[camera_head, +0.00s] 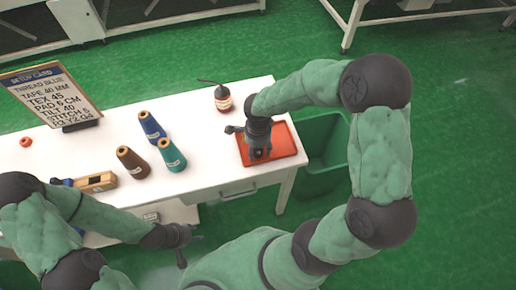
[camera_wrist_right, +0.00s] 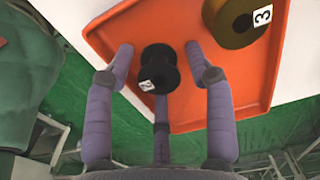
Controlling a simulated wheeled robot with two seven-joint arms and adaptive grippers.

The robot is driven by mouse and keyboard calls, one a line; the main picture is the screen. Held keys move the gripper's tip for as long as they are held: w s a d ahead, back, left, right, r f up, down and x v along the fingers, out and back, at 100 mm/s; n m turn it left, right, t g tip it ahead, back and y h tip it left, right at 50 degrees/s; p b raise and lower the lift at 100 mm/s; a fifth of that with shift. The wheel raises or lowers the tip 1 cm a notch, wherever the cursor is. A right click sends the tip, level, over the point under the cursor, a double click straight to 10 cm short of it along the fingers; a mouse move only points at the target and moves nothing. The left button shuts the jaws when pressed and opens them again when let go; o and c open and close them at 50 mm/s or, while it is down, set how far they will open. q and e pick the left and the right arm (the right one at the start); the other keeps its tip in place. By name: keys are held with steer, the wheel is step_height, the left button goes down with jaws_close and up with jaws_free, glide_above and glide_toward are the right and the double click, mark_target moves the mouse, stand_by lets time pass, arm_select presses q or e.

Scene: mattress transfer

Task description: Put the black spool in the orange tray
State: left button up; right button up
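The orange tray (camera_head: 285,141) lies at the right end of the white table. My right gripper (camera_head: 258,150) is low over it and hides part of it. In the right wrist view, the black spool (camera_wrist_right: 158,72), with a white label 2, is over the tray floor (camera_wrist_right: 220,100). It sits between the spread fingers of my right gripper (camera_wrist_right: 158,62), with gaps at the left and right fingers. Whether it rests fully on the floor is hard to tell. My left gripper (camera_head: 187,246) is in front of the table, its fingers spread and empty.
A dark gold spool (camera_wrist_right: 235,20) labelled 3 is also in the tray. Blue (camera_head: 152,128), brown (camera_head: 132,163) and teal (camera_head: 171,156) cones stand mid-table. A green bin (camera_head: 322,165) is beside the table.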

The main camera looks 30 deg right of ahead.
steer(key=shift+r, duration=0.2)
step_height(320, 180, up, 12)
steer(key=p, duration=0.4)
